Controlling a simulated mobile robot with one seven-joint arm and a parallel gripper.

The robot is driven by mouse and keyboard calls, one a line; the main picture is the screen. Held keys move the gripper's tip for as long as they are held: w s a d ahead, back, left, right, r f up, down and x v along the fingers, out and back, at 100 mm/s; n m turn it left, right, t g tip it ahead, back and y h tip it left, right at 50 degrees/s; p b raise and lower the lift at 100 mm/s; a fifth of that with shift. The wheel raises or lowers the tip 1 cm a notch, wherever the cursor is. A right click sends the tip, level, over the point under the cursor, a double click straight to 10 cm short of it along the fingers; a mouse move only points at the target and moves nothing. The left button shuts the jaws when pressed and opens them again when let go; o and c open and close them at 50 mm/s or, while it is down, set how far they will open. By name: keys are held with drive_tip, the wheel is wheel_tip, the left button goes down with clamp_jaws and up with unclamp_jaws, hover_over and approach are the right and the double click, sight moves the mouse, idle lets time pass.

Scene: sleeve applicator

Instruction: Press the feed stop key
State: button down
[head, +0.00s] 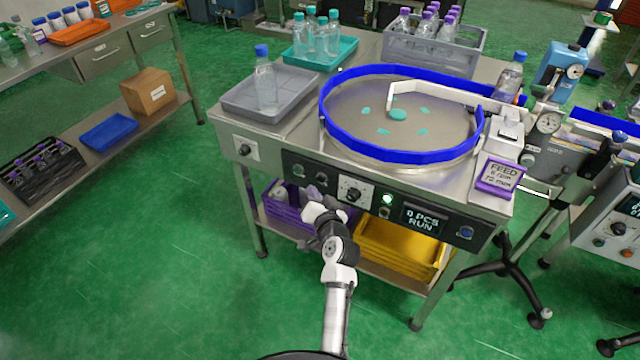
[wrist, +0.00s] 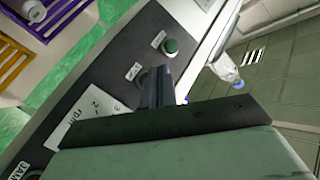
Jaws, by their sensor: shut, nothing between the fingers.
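The feed unit's dark control panel (head: 390,215) is on the front of the steel table. It carries a green push button (head: 298,170), a dark round key (head: 322,177) to its right and a speed knob (head: 352,194). The small labels are too small to read, so I cannot confirm which is feed stop. My gripper (head: 312,193) is shut and empty, just in front of the panel's left part. In the wrist view, its fingers (wrist: 157,88) point at the panel between the green button (wrist: 171,46) and the rpm scale, hiding that spot. Contact cannot be told.
A green lamp (head: 387,199) is lit, and the display (head: 424,218) reads 0 PCS RUN. A blue-rimmed round feeder bowl (head: 400,152) stands above. A purple crate (head: 283,212) and a yellow crate (head: 400,250) sit below the panel. Open green floor lies left.

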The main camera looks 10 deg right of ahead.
drive_tip(key=shift+w+d, duration=0.4)
drive_tip(key=shift+w, duration=0.15)
idle(1.7)
drive_tip(key=shift+w+d+b, duration=0.25)
drive_tip(key=shift+w+b, duration=0.1)
drive_tip(key=shift+b, duration=0.15)
drive_tip(key=shift+w+d, duration=0.25)
drive_tip(key=shift+w, duration=0.05)
idle(0.5)
drive_tip(key=shift+s, duration=0.1)
drive_tip(key=shift+s+a, duration=0.5)
drive_tip(key=shift+s, duration=0.1)
drive_tip(key=shift+s+a, duration=0.1)
drive_tip(key=s+a+p, duration=0.1)
drive_tip(key=s, duration=0.1)
drive_tip(key=s+a, duration=0.1)
drive_tip(key=shift+s+a+p, duration=0.35)
drive_tip(key=shift+s+a, duration=0.05)
